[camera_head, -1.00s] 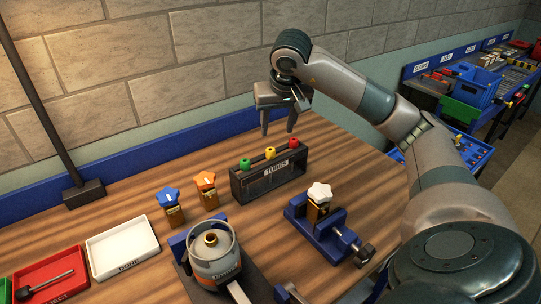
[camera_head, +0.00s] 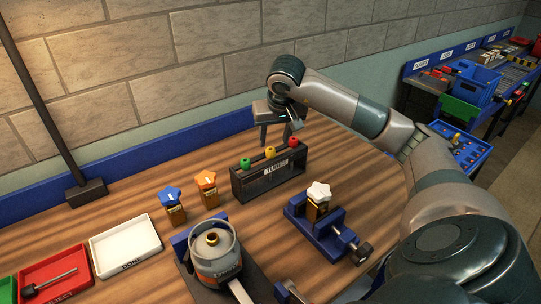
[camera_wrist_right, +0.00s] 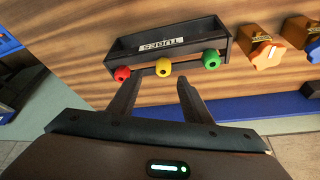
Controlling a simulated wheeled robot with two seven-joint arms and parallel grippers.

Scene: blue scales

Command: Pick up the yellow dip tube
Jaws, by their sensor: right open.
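The yellow dip tube (camera_head: 270,152) stands in the black rack labelled TUBES (camera_head: 262,184), between a green tube (camera_head: 245,163) and a red tube (camera_head: 293,143). Only the tube tops show clearly. The yellow top also shows in the right wrist view (camera_wrist_right: 164,68), a little beyond the fingertips and roughly between them. My right gripper (camera_head: 275,144) is open and empty, just behind the rack, and its fingers appear apart from the tubes. My left gripper is not in view.
A blue vise (camera_head: 330,238) holds a valve with a white knob (camera_head: 319,191). Valves with blue (camera_head: 169,193) and orange (camera_head: 206,178) knobs stand left of the rack. A grey cylinder (camera_head: 215,253) is in front. A white DONE tray (camera_head: 125,246) and red tray (camera_head: 55,275) lie left.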

